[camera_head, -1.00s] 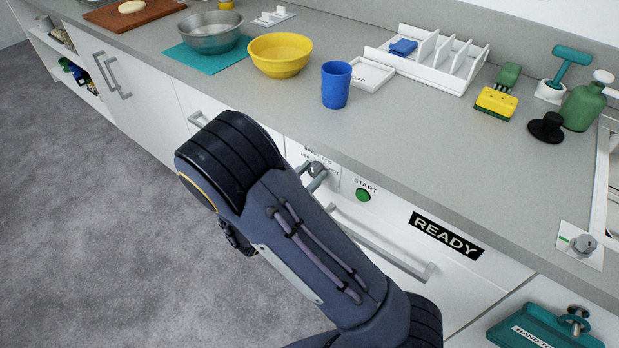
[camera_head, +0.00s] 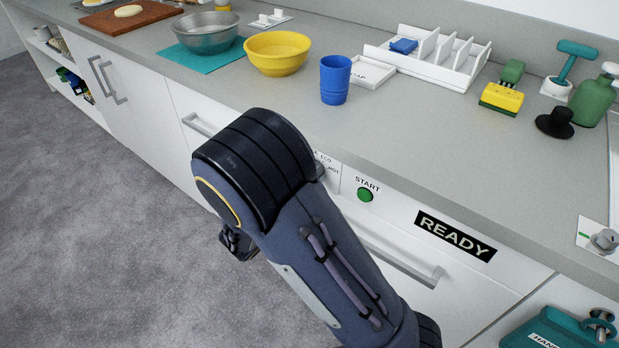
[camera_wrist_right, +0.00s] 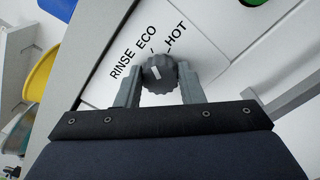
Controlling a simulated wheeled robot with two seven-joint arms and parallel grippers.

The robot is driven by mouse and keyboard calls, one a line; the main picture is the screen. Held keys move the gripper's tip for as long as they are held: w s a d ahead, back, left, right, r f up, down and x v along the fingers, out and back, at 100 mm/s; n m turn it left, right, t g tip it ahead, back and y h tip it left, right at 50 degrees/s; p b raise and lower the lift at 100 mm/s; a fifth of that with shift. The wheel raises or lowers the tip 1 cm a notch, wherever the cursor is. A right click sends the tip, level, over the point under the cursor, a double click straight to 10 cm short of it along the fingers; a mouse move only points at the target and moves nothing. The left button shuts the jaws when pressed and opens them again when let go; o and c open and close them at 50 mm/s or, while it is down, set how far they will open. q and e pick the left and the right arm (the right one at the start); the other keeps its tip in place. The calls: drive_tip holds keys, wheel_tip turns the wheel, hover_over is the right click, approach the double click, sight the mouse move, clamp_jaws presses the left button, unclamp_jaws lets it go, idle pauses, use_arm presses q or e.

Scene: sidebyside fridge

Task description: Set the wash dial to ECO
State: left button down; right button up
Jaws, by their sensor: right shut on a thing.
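The wash dial (camera_wrist_right: 161,76) is a grey ribbed knob on a white panel marked RINSE, ECO and HOT. My right gripper (camera_wrist_right: 159,85) is shut on it, with one finger on each side in the right wrist view. The dial's white pointer mark faces up toward the labels, roughly at the ECO side; the exact alignment is hard to tell. In the head view my right arm hides the dial, and only part of the label panel (camera_head: 328,164) shows. My left gripper is not in view.
The green START button (camera_head: 365,195) and the READY display (camera_head: 455,236) are on the front, right of the dial. A drawer-like handle (camera_head: 405,262) runs below. The counter above holds a blue cup (camera_head: 335,80), a yellow bowl (camera_head: 277,54) and a white rack (camera_head: 430,57).

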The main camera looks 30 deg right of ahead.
drive_tip(key=shift+f, duration=0.1)
idle(0.5)
drive_tip(key=o, duration=1)
drive_tip(key=shift+a, duration=0.15)
drive_tip(key=v, duration=0.7)
drive_tip(key=shift+s+a, duration=0.2)
drive_tip(key=shift+a, duration=0.05)
